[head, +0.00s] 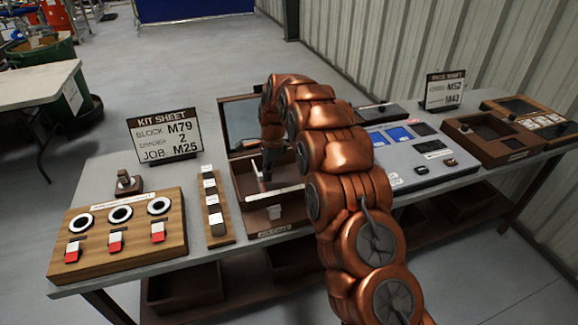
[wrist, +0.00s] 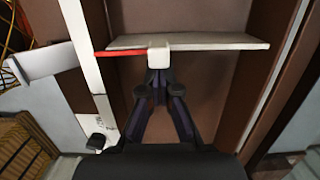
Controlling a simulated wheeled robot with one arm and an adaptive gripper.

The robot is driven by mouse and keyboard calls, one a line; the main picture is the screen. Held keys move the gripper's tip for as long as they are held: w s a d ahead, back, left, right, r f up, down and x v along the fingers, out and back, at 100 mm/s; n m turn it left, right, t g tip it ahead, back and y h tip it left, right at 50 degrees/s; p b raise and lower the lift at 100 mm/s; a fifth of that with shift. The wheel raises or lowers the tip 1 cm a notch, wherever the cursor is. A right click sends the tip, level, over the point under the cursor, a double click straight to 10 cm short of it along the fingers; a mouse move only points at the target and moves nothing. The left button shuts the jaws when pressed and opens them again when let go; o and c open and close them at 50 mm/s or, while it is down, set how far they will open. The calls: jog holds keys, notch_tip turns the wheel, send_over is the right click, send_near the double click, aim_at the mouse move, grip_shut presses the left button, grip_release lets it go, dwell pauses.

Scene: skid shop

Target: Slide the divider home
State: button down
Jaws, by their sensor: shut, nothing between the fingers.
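The divider (wrist: 215,42) is a thin white plate standing across the brown case (head: 290,220); in the head view the divider (head: 273,197) crosses the middle of the case. A small white block (wrist: 158,55) sits at the divider's near face, and a red strip (wrist: 119,53) runs left from it. My gripper (wrist: 157,84) is shut and empty, low inside the case, with its fingertips right by the white block. I cannot tell if they touch. In the head view my gripper (head: 267,176) is partly hidden by my arm.
The case's lid (head: 240,125) stands open at the back. The kit sheet (head: 166,136) reads M79, 2, M25. A strip of white-topped blocks (head: 213,207) and a wooden switch board (head: 118,235) lie left of the case. A grey panel (head: 420,160) lies to the right.

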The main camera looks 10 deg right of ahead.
jog(key=shift+s+a, duration=0.1)
jog(key=shift+a, duration=0.9)
jog(key=shift+d, duration=0.45)
dwell(0.3)
notch_tip(320, 180, up, 8)
jog(key=p, duration=0.2)
dwell(0.7)
